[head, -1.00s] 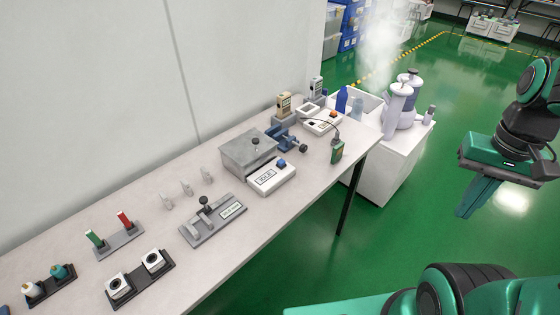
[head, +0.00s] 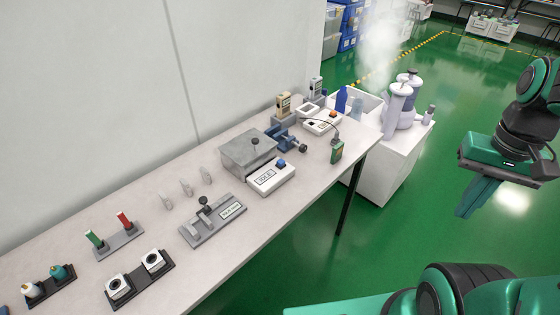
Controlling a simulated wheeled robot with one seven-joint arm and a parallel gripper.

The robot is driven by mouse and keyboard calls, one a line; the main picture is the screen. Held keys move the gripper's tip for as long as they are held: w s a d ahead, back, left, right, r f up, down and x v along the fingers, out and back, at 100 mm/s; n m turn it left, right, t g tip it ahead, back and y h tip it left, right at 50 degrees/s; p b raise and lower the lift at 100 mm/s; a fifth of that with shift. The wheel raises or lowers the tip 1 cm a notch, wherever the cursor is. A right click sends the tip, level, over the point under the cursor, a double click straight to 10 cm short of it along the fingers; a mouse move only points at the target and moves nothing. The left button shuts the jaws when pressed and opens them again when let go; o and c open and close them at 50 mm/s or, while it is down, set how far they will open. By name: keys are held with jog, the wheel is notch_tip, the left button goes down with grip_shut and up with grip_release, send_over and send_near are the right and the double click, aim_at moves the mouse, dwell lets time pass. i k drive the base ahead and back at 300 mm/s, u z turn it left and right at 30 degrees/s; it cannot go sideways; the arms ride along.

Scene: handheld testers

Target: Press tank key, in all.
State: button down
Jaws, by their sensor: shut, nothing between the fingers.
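A grey lidded box (head: 247,150) with a dark knob stands on the bench, and a white control unit (head: 268,182) adjoins its front. The unit has a small display, seemingly reading IDLE, and a blue key (head: 281,164) on top. A second white unit (head: 318,126) farther back has an orange-red key (head: 333,114). No readable label tells which one is the tank key. My gripper (head: 466,212) is shut and empty, pointing down over the green floor to the right of the bench, well apart from both units.
A green handheld tester (head: 337,150) is at the bench's right edge, with a blue vise (head: 284,138) nearby. A fixture (head: 212,219) and several small holders fill the left bench. A white cabinet (head: 385,172) with a steaming vessel (head: 407,104) stands behind. Floor between bench and gripper is clear.

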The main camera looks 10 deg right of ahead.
aim_at(281, 162)
jog(key=z, duration=0.95)
jog(key=k, duration=1.25)
jog(key=u, duration=0.55)
jog(key=i, duration=1)
jog(key=z, duration=0.05)
